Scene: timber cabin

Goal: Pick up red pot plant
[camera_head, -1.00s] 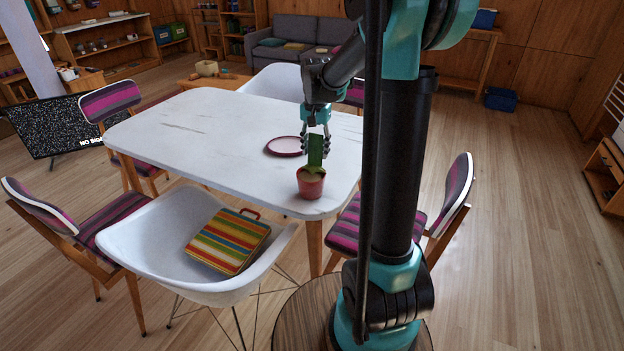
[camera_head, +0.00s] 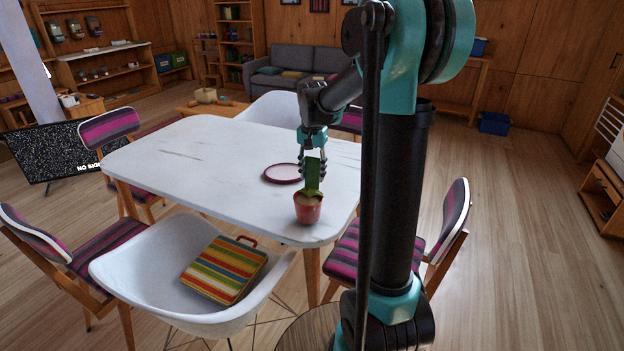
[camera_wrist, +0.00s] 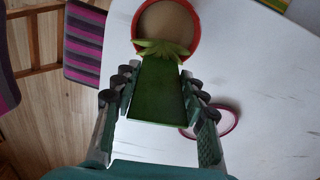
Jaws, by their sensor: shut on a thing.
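The red pot plant is a red pot (camera_head: 308,209) with brown soil and a flat green plant (camera_head: 313,172) standing up from it. It is upright at the near right corner of the white table (camera_head: 200,152). I cannot tell whether the pot touches the tabletop. My gripper (camera_head: 312,176) points down from above and is shut on the green plant. In the wrist view, the fingers of my gripper (camera_wrist: 157,88) lie along both sides of the green plant (camera_wrist: 158,98). The red pot rim (camera_wrist: 198,33) is beyond the fingertips.
A dark pink plate (camera_head: 283,173) lies on the table behind the pot. A white chair (camera_head: 125,268) with a striped case (camera_head: 223,268) stands at the near side. Striped chairs stand around the table, one at the right (camera_head: 455,215). Most of the tabletop is clear.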

